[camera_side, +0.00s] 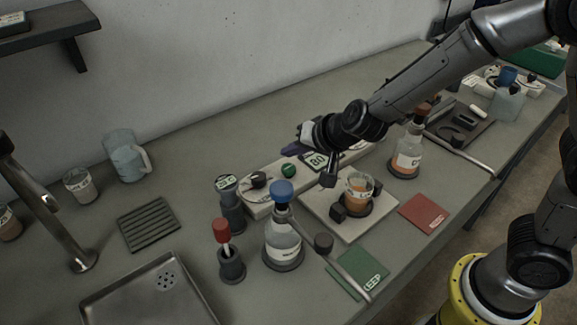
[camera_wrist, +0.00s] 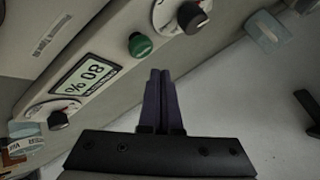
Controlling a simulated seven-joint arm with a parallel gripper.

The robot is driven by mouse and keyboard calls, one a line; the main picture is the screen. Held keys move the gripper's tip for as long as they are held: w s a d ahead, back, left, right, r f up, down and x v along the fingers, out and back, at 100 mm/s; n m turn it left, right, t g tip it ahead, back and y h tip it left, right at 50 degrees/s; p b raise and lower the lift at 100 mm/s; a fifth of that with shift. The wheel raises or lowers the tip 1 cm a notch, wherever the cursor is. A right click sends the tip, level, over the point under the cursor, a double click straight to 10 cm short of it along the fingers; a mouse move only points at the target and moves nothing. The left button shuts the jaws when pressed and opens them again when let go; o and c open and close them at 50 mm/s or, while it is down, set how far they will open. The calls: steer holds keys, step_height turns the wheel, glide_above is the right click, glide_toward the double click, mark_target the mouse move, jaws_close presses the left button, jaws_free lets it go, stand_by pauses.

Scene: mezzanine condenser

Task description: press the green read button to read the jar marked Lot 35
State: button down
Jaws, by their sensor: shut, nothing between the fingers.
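The green read button (camera_side: 289,170) sits on the pale instrument panel (camera_side: 262,207), next to a dark knob.
A blue-capped flask (camera_side: 283,245), a red-topped dropper (camera_side: 224,240) and a dark capped bottle (camera_side: 231,205) stand left of the plate. An orange flask (camera_side: 406,160) stands right. Red (camera_side: 425,213) and green (camera_side: 350,275) cards lie in front. The counter behind the panel is clear.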

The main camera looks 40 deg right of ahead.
mark_target(291, 170)
steer(key=shift+r, duration=1.75)
steer(key=s+d+r+n+t, duration=0.1)
steer(key=s+d+r, duration=0.1)
steer(key=r, duration=0.3)
steer(key=s+d+r+n+t+y, duration=0.1)
steer(key=s+d+r, duration=0.15)
steer(key=r, duration=0.25)
steer(key=s+d+r+n+t, duration=0.1)
steer(key=s+d+r, duration=0.15)
steer(key=r, duration=0.35)
steer(key=s+d+f+n+g, duration=0.1)
steer(key=s+d+f+g, duration=0.1)
steer(key=s, duration=0.5)
steer(key=s+d+f+n+g+h, duration=0.1)
steer(key=s+d+f+n+g, duration=0.1)
steer(key=s+f, duration=0.2)
steer(key=s+d+f+n+g+h, duration=0.1)
steer(key=s+d+f+g, duration=0.1)
steer(key=s, duration=0.9)
steer(key=shift+f+n+g, duration=0.3)
steer(key=shift+f+n, duration=0.1)
steer(key=shift+f, duration=0.5)
steer(key=shift+w, duration=0.1)
